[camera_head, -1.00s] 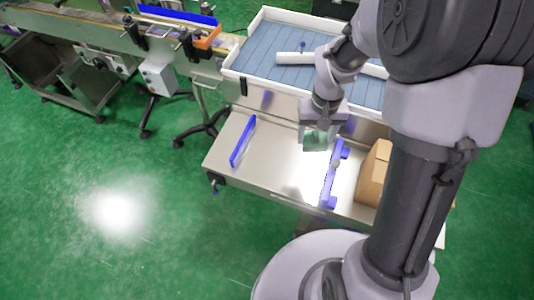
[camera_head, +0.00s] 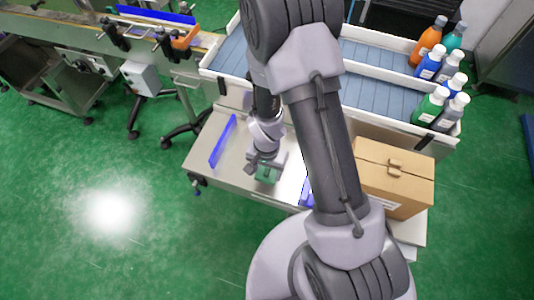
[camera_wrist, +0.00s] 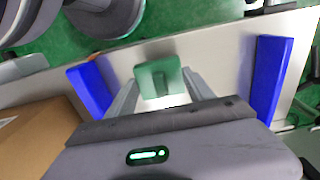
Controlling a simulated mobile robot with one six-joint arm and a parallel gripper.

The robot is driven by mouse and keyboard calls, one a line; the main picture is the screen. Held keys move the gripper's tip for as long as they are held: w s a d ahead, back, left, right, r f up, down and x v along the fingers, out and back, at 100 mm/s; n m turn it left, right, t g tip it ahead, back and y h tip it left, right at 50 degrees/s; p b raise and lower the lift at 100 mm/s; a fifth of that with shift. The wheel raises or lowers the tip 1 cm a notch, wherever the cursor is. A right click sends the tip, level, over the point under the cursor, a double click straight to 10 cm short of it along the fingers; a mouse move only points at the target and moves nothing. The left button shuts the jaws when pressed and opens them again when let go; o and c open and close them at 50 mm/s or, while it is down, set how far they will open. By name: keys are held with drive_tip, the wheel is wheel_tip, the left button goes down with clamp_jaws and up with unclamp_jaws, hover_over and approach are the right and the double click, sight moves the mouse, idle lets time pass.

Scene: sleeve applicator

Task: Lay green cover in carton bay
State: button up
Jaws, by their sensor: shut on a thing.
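The green cover (camera_head: 268,174) is a small square piece with a raised grip, held between the fingers of my gripper (camera_head: 267,164). It also shows in the wrist view (camera_wrist: 158,76), with a finger of my gripper (camera_wrist: 160,92) on each side. The cover is over the steel tabletop between two blue rails; I cannot tell whether it touches the surface. The left blue rail (camera_head: 222,142) is fully in view. The other blue rail (camera_head: 307,190) is mostly hidden by my arm. No bay marking is clear; the tabletop between the rails looks bare.
A closed cardboard carton (camera_head: 397,170) stands right of the rails. Behind is a blue-slatted conveyor (camera_head: 385,90) with several bottles (camera_head: 440,95) at its right end. A machine with a conveyor (camera_head: 70,35) stands at the left. Green floor lies in front.

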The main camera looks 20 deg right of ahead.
drive_tip(key=w+d, duration=0.1)
drive_tip(key=w, duration=0.1)
drive_tip(key=w+b, duration=0.1)
drive_tip(key=w, duration=0.2)
drive_tip(key=w+d+f, duration=0.1)
drive_tip(key=w, duration=0.2)
drive_tip(key=shift+w+d+f, duration=0.1)
drive_tip(key=shift+w+d, duration=0.15)
drive_tip(key=shift+d, duration=0.1)
wheel_tip(320, 180, down, 4)
drive_tip(key=shift+r+b, duration=0.2)
drive_tip(key=shift+b, duration=0.95)
drive_tip(key=shift+r, duration=0.2)
drive_tip(key=shift+f, duration=0.1)
drive_tip(key=o, duration=1.3)
drive_tip(key=shift+o, duration=0.2)
